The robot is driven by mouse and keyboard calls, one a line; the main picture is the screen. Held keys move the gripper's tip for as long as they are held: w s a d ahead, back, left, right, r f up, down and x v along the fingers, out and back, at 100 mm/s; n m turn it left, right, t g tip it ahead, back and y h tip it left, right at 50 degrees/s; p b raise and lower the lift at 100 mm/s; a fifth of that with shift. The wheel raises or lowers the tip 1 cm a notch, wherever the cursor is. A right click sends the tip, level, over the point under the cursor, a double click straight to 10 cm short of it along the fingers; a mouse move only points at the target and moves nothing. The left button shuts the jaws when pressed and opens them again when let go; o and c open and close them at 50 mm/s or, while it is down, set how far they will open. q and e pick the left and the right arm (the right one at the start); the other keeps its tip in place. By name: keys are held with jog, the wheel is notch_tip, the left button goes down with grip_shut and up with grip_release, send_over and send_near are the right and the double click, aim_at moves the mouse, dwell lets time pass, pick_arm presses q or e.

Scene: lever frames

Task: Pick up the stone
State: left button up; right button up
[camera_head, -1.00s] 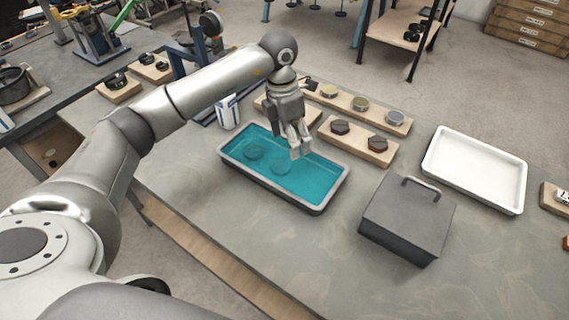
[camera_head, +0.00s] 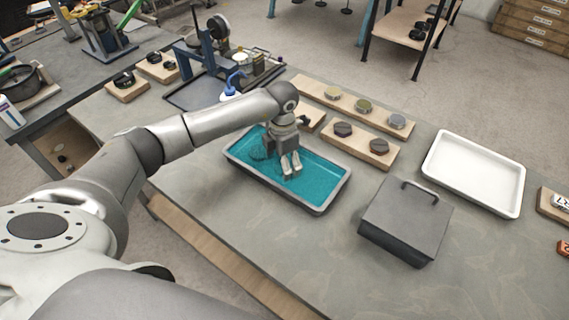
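A grey-rimmed tray (camera_head: 319,211) of teal liquid sits on the grey table. A dim round shape (camera_head: 259,154) shows under the liquid in its left part; I cannot tell if it is the stone. A second round shape seen earlier near the tray's middle is now hidden behind my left gripper. My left gripper (camera_head: 291,173) points down over the middle of the tray, fingertips at or close to the liquid. Its two fingers look a little apart, and nothing shows between them. My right gripper is not in view.
A grey lidded box (camera_head: 406,219) with a handle stands right of the tray. A white empty tray (camera_head: 473,174) lies farther right. Wooden blocks with dark hexagonal pieces (camera_head: 343,129) and round tins (camera_head: 362,105) stand behind. The table's front is clear.

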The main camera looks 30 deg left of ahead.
pick_arm(q)
jog(key=shift+f, duration=0.2)
jog(key=c, duration=1.1)
jog(key=shift+r, duration=0.1)
